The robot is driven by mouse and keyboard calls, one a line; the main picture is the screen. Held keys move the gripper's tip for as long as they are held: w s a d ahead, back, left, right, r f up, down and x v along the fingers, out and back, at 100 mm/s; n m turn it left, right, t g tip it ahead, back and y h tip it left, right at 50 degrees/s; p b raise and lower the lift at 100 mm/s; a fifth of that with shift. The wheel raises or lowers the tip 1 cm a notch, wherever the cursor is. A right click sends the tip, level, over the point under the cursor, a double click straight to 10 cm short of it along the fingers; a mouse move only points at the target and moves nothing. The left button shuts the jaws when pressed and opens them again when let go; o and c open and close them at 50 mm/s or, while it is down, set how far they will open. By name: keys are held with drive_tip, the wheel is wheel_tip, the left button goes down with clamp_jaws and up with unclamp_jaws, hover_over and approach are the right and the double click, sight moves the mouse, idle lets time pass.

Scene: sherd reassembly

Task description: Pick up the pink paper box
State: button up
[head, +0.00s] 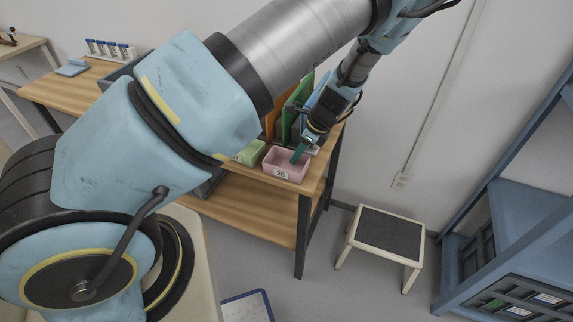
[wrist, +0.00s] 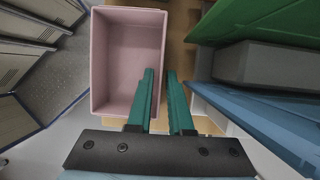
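The pink paper box (head: 286,164) is an open-topped box labelled 26, at the right end of the wooden table in the head view. In the wrist view the pink box (wrist: 127,60) fills the upper middle and looks empty. My gripper (head: 299,153) reaches down to the box. Its two green fingers (wrist: 162,76) are apart, one over the inside of the box and the other outside its right wall. That wall lies between the fingers. I cannot tell whether either finger touches it.
A light green box (head: 250,152) stands left of the pink box. Upright green and orange folders (head: 291,108) stand behind it; a green panel (wrist: 250,20) and a grey block (wrist: 265,65) are close right of my gripper. A step stool (head: 388,235) stands on the floor to the right.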

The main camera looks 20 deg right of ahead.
clamp_jaws()
idle(1.4)
